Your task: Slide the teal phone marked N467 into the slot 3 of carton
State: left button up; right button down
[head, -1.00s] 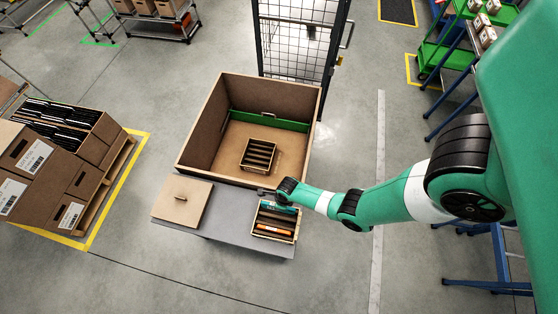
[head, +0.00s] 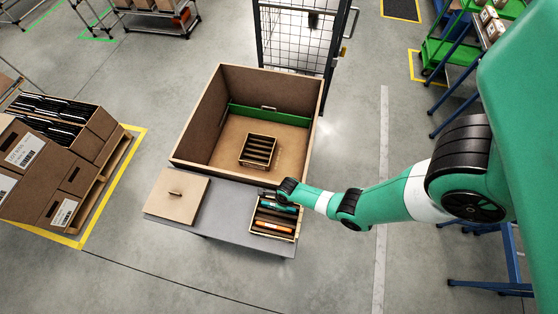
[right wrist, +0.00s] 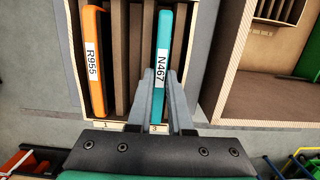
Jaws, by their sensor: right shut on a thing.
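The teal phone (right wrist: 161,65) marked N467 stands on edge between the fingers of my right gripper (right wrist: 163,95), which is shut on it. It is at the rack (right wrist: 205,100) on the grey table, in line with the label 3. The teal phone also shows in the head view (head: 281,208). My right gripper (head: 268,194) is at the back end of that rack (head: 275,237). Whether the phone rests on the slot's floor is hidden. A second slotted rack (head: 259,150) sits inside the large open carton (head: 204,118). My left gripper is out of view.
An orange phone (right wrist: 94,62) marked R955 stands in the table rack at label 1. A brown lid (head: 178,195) lies on the grey table (head: 222,219). A mesh cage (head: 297,35) stands behind the carton. Boxes of dark files (head: 60,125) stand at the left.

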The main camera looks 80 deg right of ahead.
jog(key=shift+f, duration=0.35)
dwell(0.7)
dwell(0.4)
jog(key=c, duration=0.8)
grip_release()
jog(key=shift+o, duration=0.2)
